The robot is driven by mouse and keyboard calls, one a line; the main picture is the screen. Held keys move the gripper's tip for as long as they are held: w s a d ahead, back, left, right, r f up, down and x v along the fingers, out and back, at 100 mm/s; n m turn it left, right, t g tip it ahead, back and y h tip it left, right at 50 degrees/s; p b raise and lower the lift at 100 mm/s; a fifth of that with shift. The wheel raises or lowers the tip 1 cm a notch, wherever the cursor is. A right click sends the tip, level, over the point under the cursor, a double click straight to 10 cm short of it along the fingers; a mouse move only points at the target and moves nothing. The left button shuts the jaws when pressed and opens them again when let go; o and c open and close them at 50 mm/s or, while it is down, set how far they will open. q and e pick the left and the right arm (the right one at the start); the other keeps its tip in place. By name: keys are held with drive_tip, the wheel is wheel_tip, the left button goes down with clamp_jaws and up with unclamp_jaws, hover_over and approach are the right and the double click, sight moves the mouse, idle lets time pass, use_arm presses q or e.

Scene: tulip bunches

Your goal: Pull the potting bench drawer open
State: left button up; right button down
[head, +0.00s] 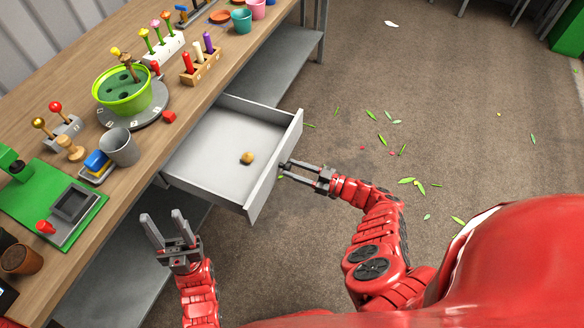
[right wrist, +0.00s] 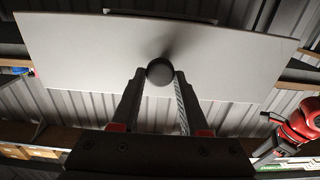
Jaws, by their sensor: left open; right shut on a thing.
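The potting bench drawer (head: 208,155) stands pulled out from under the wooden bench top (head: 59,116), with its grey inside showing. A small round tan thing (head: 247,158) lies on its floor. My right gripper (head: 285,171) is at the outer face of the drawer front. In the right wrist view its fingers (right wrist: 160,82) are shut on a dark round knob (right wrist: 160,71) on the pale drawer front (right wrist: 220,62). In the head view the knob is hidden by the fingers. My left gripper (head: 164,225) is open and empty, in front of the bench and left of the drawer.
The bench top holds a green pot (head: 123,92) on a round stand, a grey cup (head: 119,147), a green board (head: 82,228) and holders with coloured pieces. A lower grey shelf (head: 150,262) runs under the bench. Leaves litter the open floor to the right.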

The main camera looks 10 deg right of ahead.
drive_tip(key=shift+c, duration=2.1)
unclamp_jaws()
drive_tip(key=shift+s+d, duration=0.3)
drive_tip(key=shift+d, duration=0.1)
drive_tip(key=b+v, duration=0.3)
drive_tip(key=v, duration=1.3)
drive_tip(key=shift+s+d, duration=0.1)
drive_tip(key=shift+s, duration=0.05)
